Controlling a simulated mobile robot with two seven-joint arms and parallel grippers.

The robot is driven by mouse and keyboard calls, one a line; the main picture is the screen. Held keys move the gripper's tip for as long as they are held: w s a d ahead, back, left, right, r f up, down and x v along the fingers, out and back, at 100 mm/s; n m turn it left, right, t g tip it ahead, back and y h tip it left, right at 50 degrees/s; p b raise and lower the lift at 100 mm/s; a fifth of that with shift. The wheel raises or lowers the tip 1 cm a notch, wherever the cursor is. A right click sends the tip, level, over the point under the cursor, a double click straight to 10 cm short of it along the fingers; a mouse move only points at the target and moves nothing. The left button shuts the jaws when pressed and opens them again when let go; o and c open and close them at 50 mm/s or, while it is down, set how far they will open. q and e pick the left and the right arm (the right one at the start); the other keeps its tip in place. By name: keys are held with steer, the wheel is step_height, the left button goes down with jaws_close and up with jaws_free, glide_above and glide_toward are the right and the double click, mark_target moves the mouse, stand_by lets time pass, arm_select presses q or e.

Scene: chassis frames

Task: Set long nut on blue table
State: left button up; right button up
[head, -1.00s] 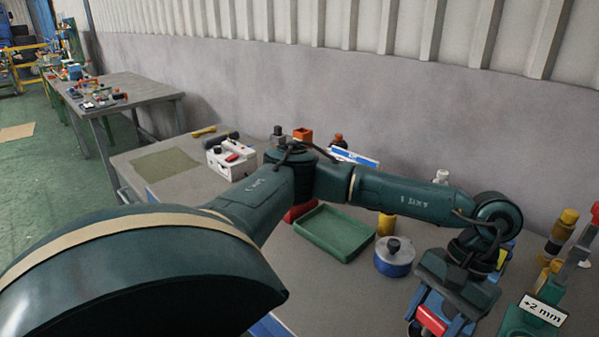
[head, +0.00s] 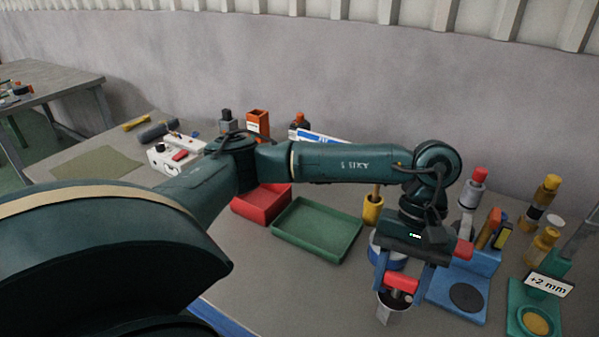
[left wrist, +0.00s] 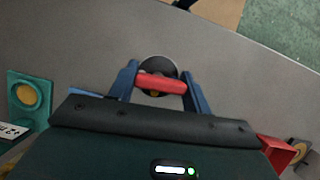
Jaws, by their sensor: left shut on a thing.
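My left gripper (head: 399,287) has its blue fingers on both sides of a short red bar (head: 402,283), which I take to be the long nut. The bar lies crosswise between the fingers, also in the left wrist view (left wrist: 161,84). Just beyond the fingertips is a grey round piece with a dark inside (head: 388,309); I cannot tell whether it touches the bar. A blue stand with a dark disc (head: 440,290), possibly the blue table, is just right of the gripper. My right gripper is not in view.
A green stand with a yellow disc and a "+2 mm" label (head: 519,296) is at the right. A green tray (head: 318,232), a red bin (head: 262,204) and a yellow holder (head: 373,210) stand left of the gripper. Bottles stand behind. The grey bench (head: 290,290) is clear in front.

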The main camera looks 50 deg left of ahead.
arm_select(q)
steer(key=s+d+r+n+t+h, duration=0.1)
steer(key=d+r+n+t+h, duration=0.4)
steer(key=n, duration=1.2)
step_height(320, 180, down, 9)
steer(key=y, duration=0.2)
steer(key=shift+a, duration=0.45)
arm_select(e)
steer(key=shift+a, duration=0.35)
arm_select(q)
steer(key=shift+f, duration=0.1)
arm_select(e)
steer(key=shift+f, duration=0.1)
arm_select(q)
steer(key=o, duration=1.5)
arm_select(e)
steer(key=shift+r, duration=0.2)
